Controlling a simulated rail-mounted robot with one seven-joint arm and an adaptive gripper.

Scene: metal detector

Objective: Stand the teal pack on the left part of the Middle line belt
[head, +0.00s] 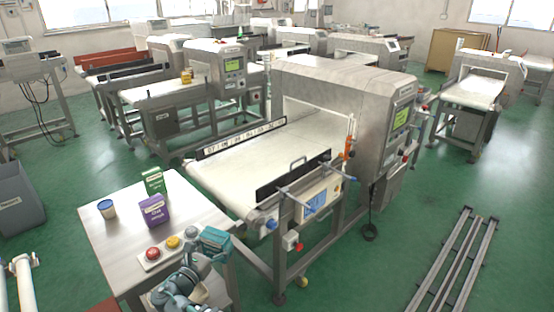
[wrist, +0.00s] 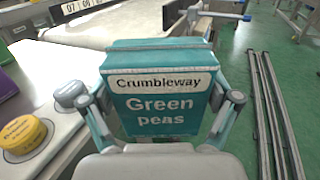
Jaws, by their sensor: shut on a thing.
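The teal pack (wrist: 158,90), labelled Crumbleway Green peas, is between the fingers of my gripper (wrist: 162,105) in the wrist view. My gripper is shut on its sides. In the head view the teal pack (head: 216,241) is at the right front edge of the small table, next to the yellow button. The Middle line belt (head: 255,165) is the pale conveyor running into the large metal detector, beyond the pack. Its left part looks bare. Whether the pack touches the table cannot be told.
The small table (head: 118,235) holds a purple pack (head: 154,211), a green pack (head: 153,181), a blue cup (head: 107,209) and a button box with red (head: 152,254) and yellow (head: 173,242) buttons. Low dark guards (head: 292,176) flank the belt. Metal rails (head: 450,260) lie on the floor at right.

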